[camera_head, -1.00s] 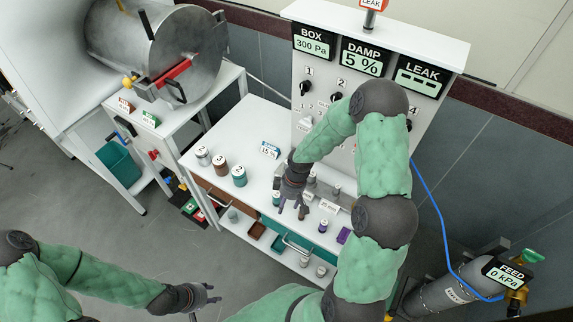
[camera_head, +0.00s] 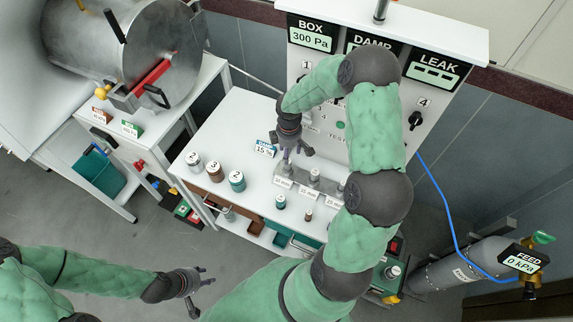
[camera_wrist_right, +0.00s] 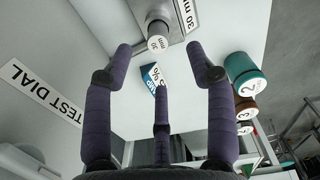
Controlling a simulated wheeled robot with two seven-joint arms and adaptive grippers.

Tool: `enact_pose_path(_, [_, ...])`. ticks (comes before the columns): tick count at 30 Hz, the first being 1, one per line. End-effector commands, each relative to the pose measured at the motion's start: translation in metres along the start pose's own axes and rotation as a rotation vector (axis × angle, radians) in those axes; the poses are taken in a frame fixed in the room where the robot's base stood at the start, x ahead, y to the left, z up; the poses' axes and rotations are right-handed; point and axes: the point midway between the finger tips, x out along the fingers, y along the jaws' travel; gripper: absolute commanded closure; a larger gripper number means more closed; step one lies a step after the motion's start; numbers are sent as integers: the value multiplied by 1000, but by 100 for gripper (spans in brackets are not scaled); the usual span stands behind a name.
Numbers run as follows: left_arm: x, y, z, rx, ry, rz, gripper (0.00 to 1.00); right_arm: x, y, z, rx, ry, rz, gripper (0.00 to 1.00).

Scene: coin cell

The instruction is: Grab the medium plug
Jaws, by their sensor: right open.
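A grey rack (camera_head: 298,173) on the white table holds small metal plugs, with labels that seem to read 30, 25 and 20 mm. The middle plug (camera_head: 314,175), by the middle label, is likely the medium one. My right gripper (camera_head: 297,157) is open and empty above the rack's left end, left of the middle plug. In the right wrist view, a plug with a numbered pale top (camera_wrist_right: 158,43) stands beyond the spread fingers, near the 30 mm label (camera_wrist_right: 186,14). My left gripper (camera_head: 197,287) is open and empty, low over the floor, away from the table.
Numbered jars in grey (camera_head: 194,162), brown (camera_head: 215,171) and teal (camera_head: 237,181) stand left of the rack. A panel with dials (camera_head: 415,120) rises behind. A blue-white sign (camera_head: 265,148) stands near the gripper.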

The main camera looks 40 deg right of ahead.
Motion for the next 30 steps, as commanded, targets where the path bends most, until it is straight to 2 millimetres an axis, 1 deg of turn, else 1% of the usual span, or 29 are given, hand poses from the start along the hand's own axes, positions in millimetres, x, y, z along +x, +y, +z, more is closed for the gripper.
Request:
enact_pose_path(1, [1,0,0,0,0,0,60,11,-1,0,-1,-2,-3,44])
enact_pose_path(3, [2,-1,0,0,1,0,60,20,0,0,0,-2,-3,44])
enact_pose_path(10, [3,-1,-1,0,1,0,60,40,1,-1,0,-1,-2,44])
enact_pose_path(15, [3,-1,-1,0,1,0,60,64,5,-3,1,-1,-3,44])
enact_pose_path(18, [4,-2,-1,0,1,0,60,75,5,-2,0,0,-2,44])
enact_pose_path(21, [5,-2,-1,0,1,0,60,81,5,-2,1,0,-1,44])
enact_pose_path(28, [5,-2,-1,0,1,0,60,82,5,-3,1,1,0,44])
enact_pose_path(29, [5,-2,-1,0,1,0,60,81,5,-3,1,1,0,49])
enact_pose_path(30, [5,-2,-1,0,1,0,60,81,5,-3,1,1,0,61])
